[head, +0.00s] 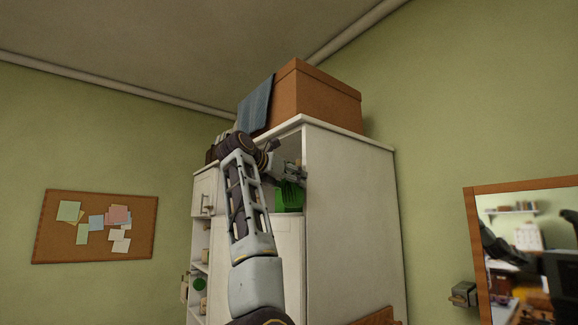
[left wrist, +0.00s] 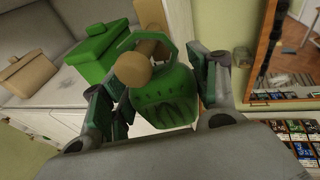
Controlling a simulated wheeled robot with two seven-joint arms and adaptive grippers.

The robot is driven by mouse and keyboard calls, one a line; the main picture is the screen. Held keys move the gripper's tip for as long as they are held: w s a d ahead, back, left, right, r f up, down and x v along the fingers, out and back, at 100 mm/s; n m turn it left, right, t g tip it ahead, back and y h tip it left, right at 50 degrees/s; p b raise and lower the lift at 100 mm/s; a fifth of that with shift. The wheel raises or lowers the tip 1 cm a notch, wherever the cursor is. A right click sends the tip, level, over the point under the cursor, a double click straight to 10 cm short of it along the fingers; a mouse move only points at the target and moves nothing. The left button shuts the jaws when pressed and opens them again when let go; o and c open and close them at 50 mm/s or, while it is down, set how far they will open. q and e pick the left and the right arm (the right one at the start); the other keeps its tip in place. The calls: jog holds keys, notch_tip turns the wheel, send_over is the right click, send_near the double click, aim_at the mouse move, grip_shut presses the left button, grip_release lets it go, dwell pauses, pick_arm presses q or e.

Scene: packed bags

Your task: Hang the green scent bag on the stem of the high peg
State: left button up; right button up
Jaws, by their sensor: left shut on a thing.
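The green scent bag (left wrist: 172,97) is between the two fingers of my left gripper (left wrist: 163,92), which is shut on it. A wooden peg with a round knob (left wrist: 133,69) stands just in front of the bag in the left wrist view. The bag's green handle loop arches behind the knob and appears to pass around the peg's stem; exact contact is unclear. In the head view my left gripper (head: 291,172) is raised at the cabinet opening beside a green shape (head: 289,199), which I cannot tell as bag or box. My right gripper is not in view.
A green box-like bag (left wrist: 95,52) and a tan bag (left wrist: 30,74) sit on the cabinet shelf. The white cabinet (head: 350,190) has a brown box (head: 315,98) and blue cloth (head: 255,103) on top. A wood-framed mirror (head: 478,245) hangs to the right.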

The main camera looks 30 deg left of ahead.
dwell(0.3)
pick_arm(q)
jog(key=o, duration=1.1)
jog(key=v, duration=1.2)
dwell(0.3)
